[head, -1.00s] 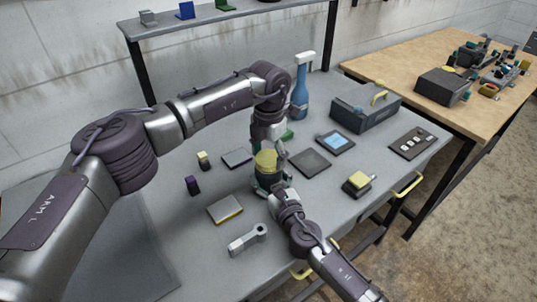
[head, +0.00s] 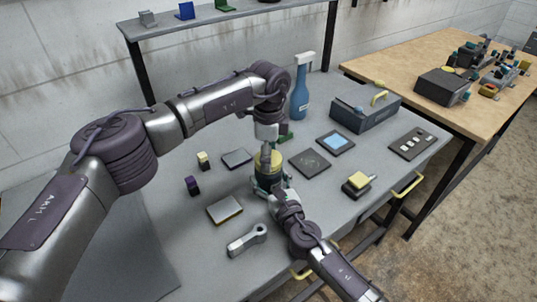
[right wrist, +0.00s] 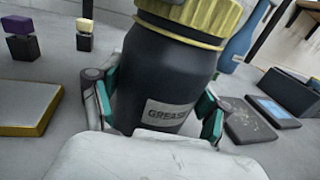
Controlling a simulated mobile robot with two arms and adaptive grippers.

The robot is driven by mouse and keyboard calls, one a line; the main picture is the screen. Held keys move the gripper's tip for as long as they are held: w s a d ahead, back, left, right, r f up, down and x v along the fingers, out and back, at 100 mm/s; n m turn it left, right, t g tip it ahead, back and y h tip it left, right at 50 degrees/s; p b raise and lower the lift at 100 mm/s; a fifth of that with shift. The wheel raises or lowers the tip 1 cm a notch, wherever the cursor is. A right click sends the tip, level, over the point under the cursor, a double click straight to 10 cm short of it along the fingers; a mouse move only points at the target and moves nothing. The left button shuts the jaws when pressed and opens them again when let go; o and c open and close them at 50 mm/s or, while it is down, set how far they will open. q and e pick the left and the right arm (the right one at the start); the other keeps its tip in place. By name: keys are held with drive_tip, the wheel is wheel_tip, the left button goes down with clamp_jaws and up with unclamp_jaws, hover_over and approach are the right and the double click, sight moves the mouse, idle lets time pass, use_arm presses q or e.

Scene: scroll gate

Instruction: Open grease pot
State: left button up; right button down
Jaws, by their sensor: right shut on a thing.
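The grease pot (head: 268,181) is a dark jar with a yellow lid (head: 264,162); it stands upright on the grey bench. In the right wrist view the black pot (right wrist: 158,75) bears a "GREASE" label, and its ridged yellow lid (right wrist: 190,18) is at the top edge. My right gripper (head: 270,190) is shut on the pot's body, with teal finger pads on both sides. My left gripper (head: 267,146) points down just above the lid. Its fingers are small and partly hidden, so I cannot tell whether they touch the lid.
A dark pad (head: 310,163), a blue-screened device (head: 336,142) and a yellow-topped block (head: 357,182) lie to the right. A grey wrench-like part (head: 247,240) lies in front.

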use_arm(q)
drive_tip(key=shift+r, duration=0.2)
idle(0.6)
drive_tip(key=shift+r, duration=0.9)
drive_tip(key=shift+r, duration=0.15)
drive_tip(key=shift+r, duration=1.9)
use_arm(e)
unclamp_jaws()
